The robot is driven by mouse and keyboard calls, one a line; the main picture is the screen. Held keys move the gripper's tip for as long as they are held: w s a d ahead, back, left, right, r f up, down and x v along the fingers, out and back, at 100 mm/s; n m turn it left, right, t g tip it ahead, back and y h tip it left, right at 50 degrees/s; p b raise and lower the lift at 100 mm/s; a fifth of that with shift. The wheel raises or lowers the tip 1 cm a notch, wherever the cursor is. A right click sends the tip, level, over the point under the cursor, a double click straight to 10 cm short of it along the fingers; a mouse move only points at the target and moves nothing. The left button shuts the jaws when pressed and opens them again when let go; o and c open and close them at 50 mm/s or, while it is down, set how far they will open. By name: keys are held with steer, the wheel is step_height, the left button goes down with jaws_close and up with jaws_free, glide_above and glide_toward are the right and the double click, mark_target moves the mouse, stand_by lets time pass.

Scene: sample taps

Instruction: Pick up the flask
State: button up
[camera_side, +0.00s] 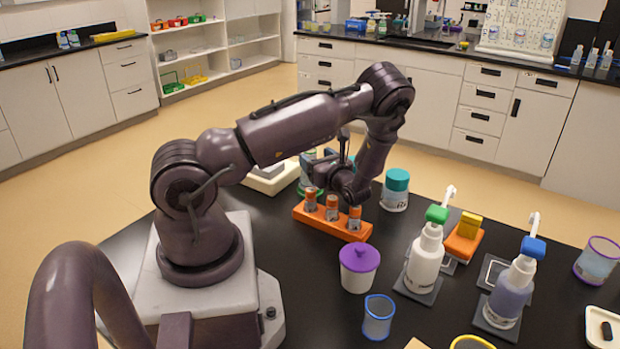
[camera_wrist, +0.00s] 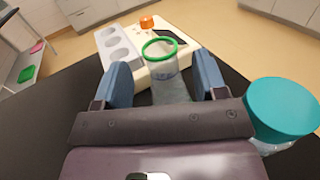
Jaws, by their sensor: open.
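A clear vessel with a green rim, which I take to be the flask, stands on the black bench in the wrist view (camera_wrist: 168,86). It also shows in the side view (camera_side: 307,177), partly hidden behind my arm. My gripper (camera_wrist: 161,68) is open, with one blue finger to each side of the vessel as the wrist view shows it. Gaps show between the fingers and the vessel's wall. The vessel's lower part is hidden by the gripper body. In the side view my gripper (camera_side: 327,168) is low, just right of the vessel.
A jar with a teal lid (camera_side: 396,180) stands close right of my gripper. An orange rack (camera_side: 322,222) with orange-capped vials is in front. A pale device (camera_side: 270,180) is behind the vessel. A purple-lidded cup (camera_side: 359,269) and pump bottles (camera_side: 426,258) stand nearer the camera.

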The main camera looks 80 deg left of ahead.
steer(key=shift+x, duration=2.85)
jaws_close()
steer(key=shift+w+r, duration=0.1)
